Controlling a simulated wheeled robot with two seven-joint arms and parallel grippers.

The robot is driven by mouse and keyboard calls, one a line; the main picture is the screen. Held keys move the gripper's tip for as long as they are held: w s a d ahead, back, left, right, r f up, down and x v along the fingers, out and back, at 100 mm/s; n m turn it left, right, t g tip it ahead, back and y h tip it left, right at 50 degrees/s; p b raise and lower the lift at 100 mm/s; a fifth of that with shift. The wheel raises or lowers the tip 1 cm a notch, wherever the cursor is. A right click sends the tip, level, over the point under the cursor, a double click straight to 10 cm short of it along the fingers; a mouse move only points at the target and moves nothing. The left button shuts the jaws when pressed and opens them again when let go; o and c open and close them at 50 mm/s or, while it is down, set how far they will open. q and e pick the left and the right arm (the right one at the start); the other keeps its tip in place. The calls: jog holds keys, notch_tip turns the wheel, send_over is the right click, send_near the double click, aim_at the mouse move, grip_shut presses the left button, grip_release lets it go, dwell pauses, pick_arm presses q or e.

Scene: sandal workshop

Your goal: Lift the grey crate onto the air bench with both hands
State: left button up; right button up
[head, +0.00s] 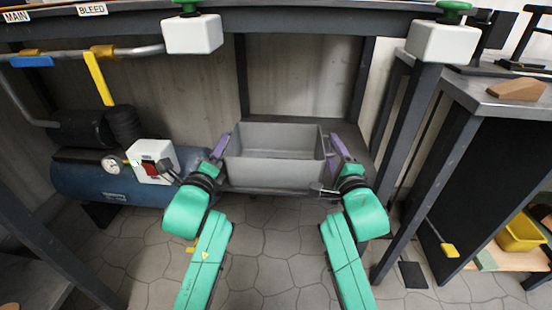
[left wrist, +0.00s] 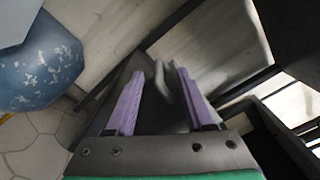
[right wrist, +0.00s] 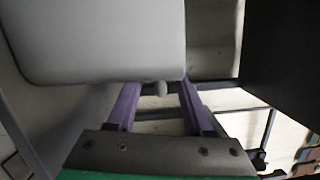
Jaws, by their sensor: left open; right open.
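The grey crate (head: 275,172) is level, open-topped and looks empty in the head view, low under the air bench (head: 300,22). In the left wrist view, a grey bar-like part (left wrist: 161,84) lies between the open purple fingers. In the right wrist view, the crate's pale wall (right wrist: 100,40) fills the top, and a small rounded grey part (right wrist: 160,88) shows between the open fingers.
A blue compressor tank (head: 85,180) with a gauge stands left of the crate. White boxes with green knobs (head: 193,33) sit along the bench's front edge. A bench leg (head: 425,160) and side table (head: 500,95) stand right. A yellow bin (head: 520,235) is lower right.

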pick_arm(q)
jog(key=shift+w+d, duration=0.1)
jog(key=shift+w, duration=1.15)
pick_arm(e)
jog(key=shift+w+a, duration=0.2)
jog(key=shift+w, duration=1.05)
pick_arm(q)
grip_shut()
pick_arm(e)
grip_shut()
pick_arm(q)
jog(key=shift+f, duration=0.2)
pick_arm(e)
jog(key=shift+d+r, duration=0.1)
jog(key=shift+r, duration=0.05)
